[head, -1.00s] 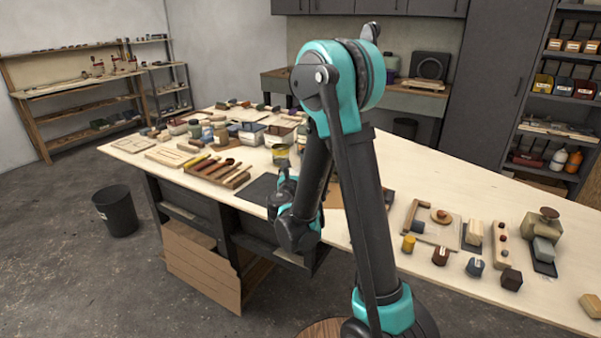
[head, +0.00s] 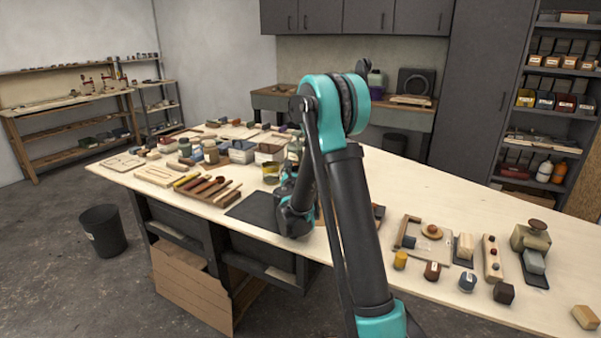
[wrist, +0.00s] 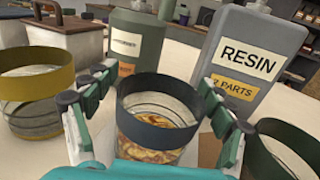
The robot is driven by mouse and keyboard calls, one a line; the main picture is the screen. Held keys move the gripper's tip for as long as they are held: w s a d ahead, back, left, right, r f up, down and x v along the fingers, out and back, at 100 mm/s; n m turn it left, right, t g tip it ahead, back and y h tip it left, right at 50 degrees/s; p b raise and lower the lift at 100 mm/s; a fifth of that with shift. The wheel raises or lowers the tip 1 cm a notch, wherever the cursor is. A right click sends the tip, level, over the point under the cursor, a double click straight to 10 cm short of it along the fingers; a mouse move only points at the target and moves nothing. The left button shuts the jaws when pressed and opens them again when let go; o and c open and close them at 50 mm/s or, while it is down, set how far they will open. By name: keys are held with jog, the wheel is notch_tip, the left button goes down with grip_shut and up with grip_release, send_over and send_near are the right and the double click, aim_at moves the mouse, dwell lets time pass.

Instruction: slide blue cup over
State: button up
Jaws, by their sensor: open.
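In the wrist view, a clear cup with a dark blue band (wrist: 160,137) stands upright between the fingers of my gripper (wrist: 153,84). Brown-gold pieces show through its clear lower wall. The fingers are open, one on each side of the cup. I cannot tell if either touches it. In the head view, my gripper (head: 291,186) is low over the table's near side, mostly hidden by my arm. The blue-banded cup cannot be made out there.
A yellow-banded cup (wrist: 36,98) stands left, and a green-banded cup (wrist: 284,150) close on the right. Behind are a grey resin bottle (wrist: 251,62) and a green-grey bottle (wrist: 134,45). Sorted small parts crowd the table (head: 440,195); its middle right is clearer.

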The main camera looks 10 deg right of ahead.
jog(key=c, duration=1.4)
jog(key=shift+c, duration=0.2)
jog(key=shift+s, duration=0.1)
